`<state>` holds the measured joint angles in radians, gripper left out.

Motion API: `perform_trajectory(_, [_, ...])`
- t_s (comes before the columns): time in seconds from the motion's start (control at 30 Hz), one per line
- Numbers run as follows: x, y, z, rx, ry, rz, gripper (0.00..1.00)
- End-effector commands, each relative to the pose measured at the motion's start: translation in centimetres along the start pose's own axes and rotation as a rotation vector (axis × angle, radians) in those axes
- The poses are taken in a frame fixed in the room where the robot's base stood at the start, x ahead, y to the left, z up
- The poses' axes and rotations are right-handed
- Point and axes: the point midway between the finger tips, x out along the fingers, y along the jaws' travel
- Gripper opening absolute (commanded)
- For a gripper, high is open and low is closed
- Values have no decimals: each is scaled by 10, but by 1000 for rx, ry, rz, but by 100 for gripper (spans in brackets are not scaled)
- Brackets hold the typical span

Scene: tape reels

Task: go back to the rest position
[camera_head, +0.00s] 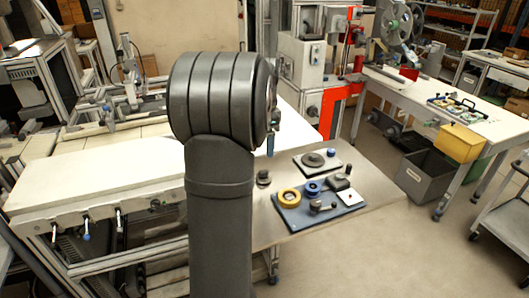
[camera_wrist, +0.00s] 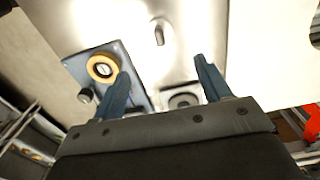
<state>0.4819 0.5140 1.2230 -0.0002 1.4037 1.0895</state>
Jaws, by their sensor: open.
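My gripper (camera_wrist: 162,67) is open in the wrist view, its two blue fingers apart with nothing between them. It is above the metal table. A yellow reel (camera_wrist: 102,67) lies on the blue-grey board (camera_wrist: 75,66), left of the fingers in that view. In the head view my arm hides most of the gripper; one blue fingertip shows beside it. There the board (camera_head: 290,225) carries the yellow reel (camera_head: 288,196), a blue reel (camera_head: 313,187), a dark block (camera_head: 336,183) and a small white square (camera_head: 350,198).
A pale plate with a dark disc (camera_head: 313,160) lies behind the board. A dark knob-like piece (camera_head: 263,178) stands left of it on the table. A white bench (camera_head: 110,180) adjoins on the left. A red-framed machine (camera_head: 330,110) stands behind. The table's right end is clear.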

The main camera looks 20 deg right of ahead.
Motion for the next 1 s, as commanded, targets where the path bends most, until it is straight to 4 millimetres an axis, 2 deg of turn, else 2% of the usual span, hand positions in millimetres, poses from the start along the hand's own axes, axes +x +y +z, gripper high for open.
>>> perform_trajectory(0.37, [-5,0,0,0,0,1,70])
perform_trajectory(0.57, [5,0,0,0,-1,2,70])
perform_trajectory(0.67, [20,1,0,0,-2,4,70])
perform_trajectory(1.0, [87,1,0,0,-3,3,70])
